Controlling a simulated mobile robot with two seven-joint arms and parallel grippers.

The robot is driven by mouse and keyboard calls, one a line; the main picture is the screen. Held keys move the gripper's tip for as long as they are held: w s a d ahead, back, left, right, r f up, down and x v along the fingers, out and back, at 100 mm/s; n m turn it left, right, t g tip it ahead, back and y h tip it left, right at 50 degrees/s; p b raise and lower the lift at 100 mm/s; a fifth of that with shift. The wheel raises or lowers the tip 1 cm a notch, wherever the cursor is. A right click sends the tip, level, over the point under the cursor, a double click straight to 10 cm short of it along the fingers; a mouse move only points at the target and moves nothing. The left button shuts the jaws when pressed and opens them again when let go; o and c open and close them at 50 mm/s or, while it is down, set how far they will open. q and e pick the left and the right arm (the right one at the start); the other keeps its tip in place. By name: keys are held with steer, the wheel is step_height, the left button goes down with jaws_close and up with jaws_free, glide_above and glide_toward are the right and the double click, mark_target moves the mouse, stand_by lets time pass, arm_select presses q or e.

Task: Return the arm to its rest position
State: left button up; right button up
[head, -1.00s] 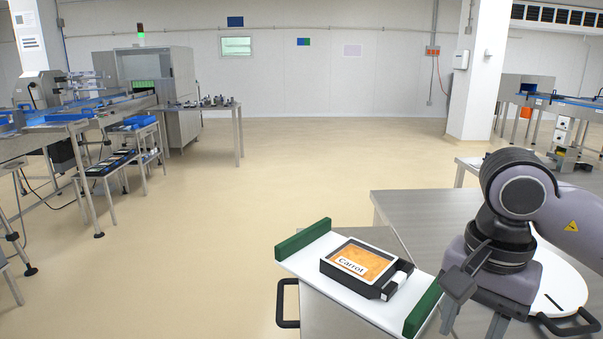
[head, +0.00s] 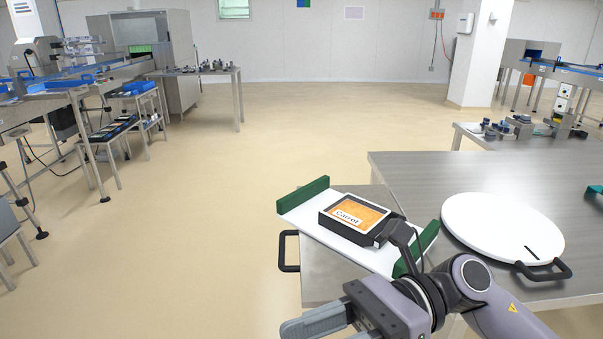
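My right arm comes in from the lower right. Its gripper (head: 325,331) is at the bottom edge of the head view, in front of the white board (head: 372,252). The two fingers point left with a gap between them and nothing held; the nearer finger is partly cut off by the picture edge. A black tray labelled "Carrot" (head: 352,219) lies on the board between two green end strips. My wrist hides part of the board's near right end. My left gripper is not in view.
A steel table (head: 430,172) stands on the right, with a round white board (head: 503,229) with a black handle on it. A black handle (head: 288,252) sticks out left of the white board's stand.

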steer(key=w+d+m+t+y, duration=0.3)
steer(key=w+m+t+y, duration=0.35)
steer(key=m+t, duration=1)
steer(key=w+d+f+m+t+h, duration=0.1)
steer(key=d+f+m+t+h, duration=0.2)
steer(key=f+m+h, duration=0.35)
steer(key=w+d+f+m+t+h+p, duration=0.1)
steer(key=w+d+f+m+t+h, duration=0.15)
steer(key=m, duration=0.75)
steer(key=w+d+f+m+t+h, duration=0.1)
steer(key=d+f+m+t+h, duration=0.15)
steer(key=f+m+h, duration=0.4)
steer(key=s+d+f+m+g+h, duration=0.2)
steer(key=s+d+f+m+g, duration=0.2)
steer(key=f, duration=0.5)
steer(key=s+d+f+m+g+h, duration=0.3)
steer(key=s+d+f+m, duration=0.1)
steer(key=s+f+m, duration=0.5)
steer(key=shift+s+f+g, duration=0.15)
steer(key=shift+s+g, duration=0.2)
steer(key=shift+s, duration=0.05)
